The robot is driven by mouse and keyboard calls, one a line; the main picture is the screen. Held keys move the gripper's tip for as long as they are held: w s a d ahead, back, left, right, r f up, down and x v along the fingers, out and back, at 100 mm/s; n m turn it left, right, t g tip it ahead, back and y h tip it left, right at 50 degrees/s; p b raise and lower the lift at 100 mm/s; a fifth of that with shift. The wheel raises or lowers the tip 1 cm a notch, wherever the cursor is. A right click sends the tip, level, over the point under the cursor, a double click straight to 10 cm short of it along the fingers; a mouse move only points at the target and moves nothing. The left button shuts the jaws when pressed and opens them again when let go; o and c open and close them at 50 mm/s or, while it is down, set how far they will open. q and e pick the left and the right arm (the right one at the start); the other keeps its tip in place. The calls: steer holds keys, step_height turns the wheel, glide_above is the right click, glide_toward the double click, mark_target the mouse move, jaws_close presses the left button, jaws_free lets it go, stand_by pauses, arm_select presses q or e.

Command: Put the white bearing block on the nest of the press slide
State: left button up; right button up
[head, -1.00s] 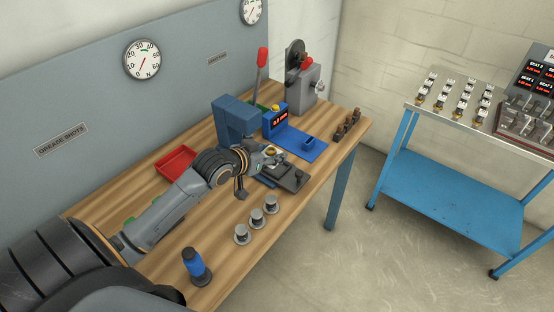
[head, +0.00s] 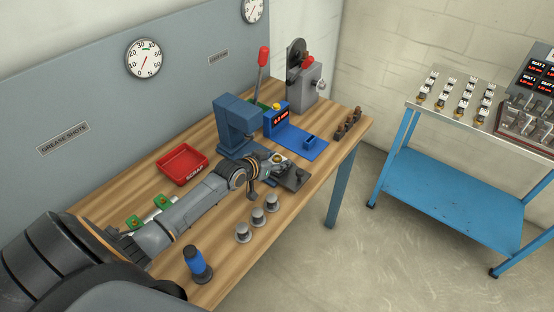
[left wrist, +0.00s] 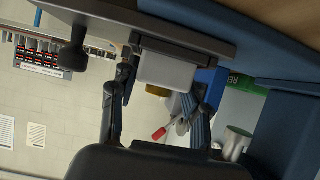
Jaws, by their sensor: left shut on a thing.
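My left gripper (head: 274,163) is at the press slide (head: 294,180), a dark grey plate with a knob in front of the blue press (head: 234,122). In the left wrist view the gripper's two fingers (left wrist: 160,108) are shut on the white bearing block (left wrist: 166,71), one finger on each side. The block is against or very close to the dark slide plate (left wrist: 190,36) in that view; I cannot tell whether it is seated. The nest is hidden by the block and gripper. My right gripper is not in view.
A red scrap tray (head: 182,164) and green-based parts (head: 134,222) lie behind my arm. Several grey round pieces (head: 257,216) and a blue-handled tool (head: 196,263) stand in front. A blue gauge stand (head: 300,140) is right of the press. A blue cart (head: 450,180) stands apart.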

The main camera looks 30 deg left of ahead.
arm_select(q)
steer(key=shift+f, duration=0.25)
steer(key=o, duration=1.3)
steer(key=shift+s, duration=0.1)
steer(key=shift+c, duration=0.2)
steer(key=shift+f, duration=0.15)
steer(key=shift+s+r, duration=0.1)
steer(key=shift+r, duration=0.3)
steer(key=v, duration=1.1)
steer(key=shift+s+r, duration=0.25)
steer(key=shift+s, duration=0.05)
